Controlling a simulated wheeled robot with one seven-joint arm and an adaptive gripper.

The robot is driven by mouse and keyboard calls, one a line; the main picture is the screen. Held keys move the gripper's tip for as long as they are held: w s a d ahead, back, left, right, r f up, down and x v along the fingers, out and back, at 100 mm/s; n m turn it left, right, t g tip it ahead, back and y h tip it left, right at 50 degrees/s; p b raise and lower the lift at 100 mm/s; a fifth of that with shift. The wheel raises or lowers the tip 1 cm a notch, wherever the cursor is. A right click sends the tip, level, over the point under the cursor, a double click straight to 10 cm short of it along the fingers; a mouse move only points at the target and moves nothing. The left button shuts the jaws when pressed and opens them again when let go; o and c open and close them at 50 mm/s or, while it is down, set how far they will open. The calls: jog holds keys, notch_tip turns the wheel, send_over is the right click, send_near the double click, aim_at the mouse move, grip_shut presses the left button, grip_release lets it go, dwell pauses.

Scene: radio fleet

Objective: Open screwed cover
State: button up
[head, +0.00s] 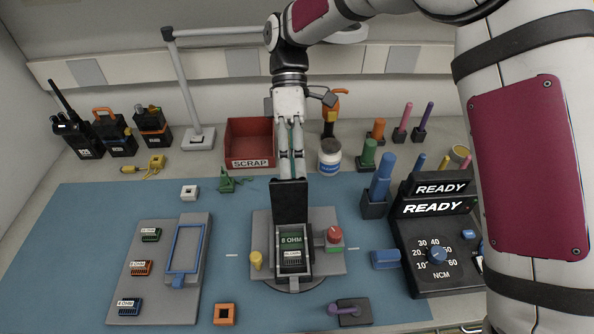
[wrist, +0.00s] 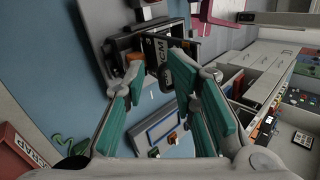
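A grey fixture (head: 328,262) sits on the blue mat with an open-topped housing in its middle. Inside the housing is a green module marked 8 OHM (head: 291,240). A black cover panel (head: 290,200) stands upright at the housing's back edge, and no screws can be made out on it. My gripper (head: 291,176) points down at the panel's top edge; whether it touches cannot be told. In the wrist view my gripper (wrist: 158,66) has its teal-padded fingers spread apart, with nothing clearly held between them.
A red SCRAP bin (head: 250,143) and a white jar (head: 330,157) stand behind. The READY station (head: 437,240) is at right. A grey tray with modules (head: 160,270) and a blue frame lies at left. A purple-handled tool (head: 350,311) lies in front.

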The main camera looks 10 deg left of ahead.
jog(key=v, duration=0.6)
jog(key=shift+w+r, duration=0.2)
jog(key=shift+w, duration=0.05)
jog(key=shift+d, duration=0.2)
